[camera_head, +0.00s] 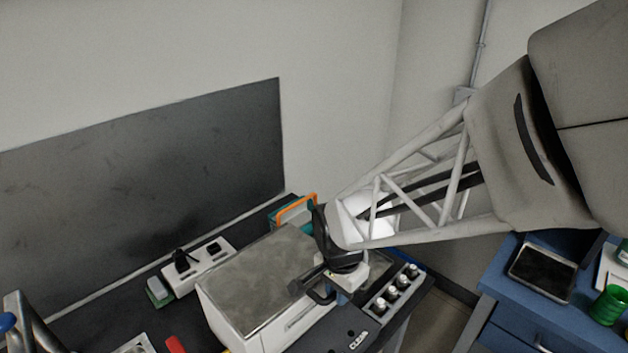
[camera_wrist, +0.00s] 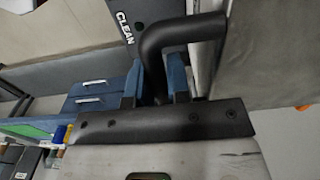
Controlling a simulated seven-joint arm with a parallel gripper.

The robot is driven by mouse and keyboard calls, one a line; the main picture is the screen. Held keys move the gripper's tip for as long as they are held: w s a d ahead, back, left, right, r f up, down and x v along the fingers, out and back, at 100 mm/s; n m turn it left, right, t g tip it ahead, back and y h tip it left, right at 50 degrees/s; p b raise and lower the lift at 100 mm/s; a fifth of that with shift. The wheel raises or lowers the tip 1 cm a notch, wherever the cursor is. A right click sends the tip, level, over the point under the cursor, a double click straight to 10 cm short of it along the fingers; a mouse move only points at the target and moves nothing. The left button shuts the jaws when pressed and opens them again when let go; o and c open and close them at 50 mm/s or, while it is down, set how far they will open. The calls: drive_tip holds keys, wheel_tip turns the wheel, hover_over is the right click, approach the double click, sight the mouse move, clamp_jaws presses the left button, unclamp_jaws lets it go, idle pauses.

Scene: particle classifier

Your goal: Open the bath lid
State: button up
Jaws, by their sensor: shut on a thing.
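The bath is a white box (camera_head: 227,326) on the dark bench, with a flat grey metallic lid (camera_head: 255,275) lying on top, apparently closed. A black bent handle (camera_head: 322,298) sticks out at its right front edge. My gripper (camera_head: 333,292) is at this handle, coming in from the right. In the wrist view the handle (camera_wrist: 185,30) bends down between the blue fingers of my gripper (camera_wrist: 158,82), which is shut on it. The grey lid surface (camera_wrist: 275,55) fills the right side there. The handle's lower end is hidden by the gripper's black bar.
An orange-handled case (camera_head: 296,207) is at the back. A blue cabinet (camera_head: 530,315) stands at right.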

drive_tip(key=shift+o, duration=0.2)
drive_tip(key=shift+r, duration=1.65)
drive_tip(key=shift+r, duration=0.1)
drive_tip(key=shift+w+a+r+t+y, duration=0.2)
drive_tip(key=shift+r, duration=0.6)
drive_tip(key=shift+w+a+r+t+y, duration=0.15)
drive_tip(key=shift+r+t+y, duration=0.05)
drive_tip(key=shift+r, duration=0.6)
drive_tip(key=shift+c, duration=0.2)
drive_tip(key=shift+r, duration=0.1)
drive_tip(key=shift+w+a+r, duration=0.15)
drive_tip(key=shift+r, duration=0.35)
drive_tip(key=shift+w+a+r, duration=0.15)
drive_tip(key=shift+r, duration=0.35)
drive_tip(key=shift+w+a+r, duration=0.15)
drive_tip(key=shift+r, duration=0.5)
